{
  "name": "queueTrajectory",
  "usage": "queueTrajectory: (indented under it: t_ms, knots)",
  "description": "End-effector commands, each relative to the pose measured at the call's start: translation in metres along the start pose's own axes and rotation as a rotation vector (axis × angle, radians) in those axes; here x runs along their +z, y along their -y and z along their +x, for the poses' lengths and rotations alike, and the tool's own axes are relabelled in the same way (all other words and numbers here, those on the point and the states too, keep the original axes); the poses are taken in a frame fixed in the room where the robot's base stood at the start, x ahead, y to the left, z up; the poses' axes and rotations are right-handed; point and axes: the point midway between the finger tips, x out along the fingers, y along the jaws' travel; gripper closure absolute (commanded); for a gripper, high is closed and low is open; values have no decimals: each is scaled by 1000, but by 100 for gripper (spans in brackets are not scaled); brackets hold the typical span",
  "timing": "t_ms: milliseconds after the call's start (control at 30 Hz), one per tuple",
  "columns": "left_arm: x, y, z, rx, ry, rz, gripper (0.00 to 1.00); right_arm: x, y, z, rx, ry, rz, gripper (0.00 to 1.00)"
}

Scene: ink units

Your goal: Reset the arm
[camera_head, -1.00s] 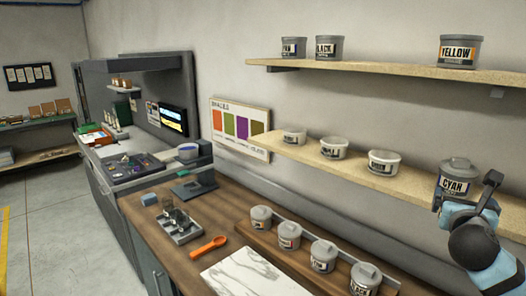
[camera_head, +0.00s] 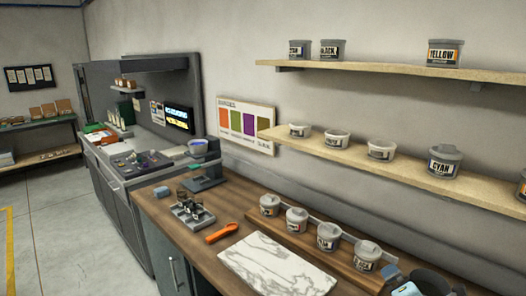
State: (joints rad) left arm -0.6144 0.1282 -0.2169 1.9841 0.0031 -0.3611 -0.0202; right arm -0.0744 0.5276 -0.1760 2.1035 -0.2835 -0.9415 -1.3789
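Part of my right arm (camera_head: 437,283) shows at the bottom right corner, dark grey with a pale blue piece, low by the end of the wooden worktop. My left arm and gripper are out of view. The grey cyan tin (camera_head: 442,163) stands upright on the lower wall shelf (camera_head: 405,181), with nothing holding it.
The yellow tin (camera_head: 443,53) and two others stand on the upper shelf (camera_head: 375,70). Several lidded tins line a wooden riser on the worktop (camera_head: 212,258). A marble slab (camera_head: 277,264), orange scoop (camera_head: 222,233) and metal tray (camera_head: 193,215) lie in front. Floor is free at left.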

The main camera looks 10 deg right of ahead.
Motion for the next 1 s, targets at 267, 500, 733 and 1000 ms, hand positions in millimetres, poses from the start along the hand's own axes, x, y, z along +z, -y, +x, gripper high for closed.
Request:
queueTrajectory:
  t_ms: [267, 500, 733, 1000]
  knots:
    - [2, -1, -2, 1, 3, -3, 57, -177, 112, -69, -192, -332, 995, 0]
    - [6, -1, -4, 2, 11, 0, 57, -262, 162, -144, -414, -392, 1728, 0]
    - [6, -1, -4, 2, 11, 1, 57, -279, 171, -163, -473, -383, 1917, 0]
    - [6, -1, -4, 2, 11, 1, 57, -279, 171, -163, -473, -383, 1917, 0]
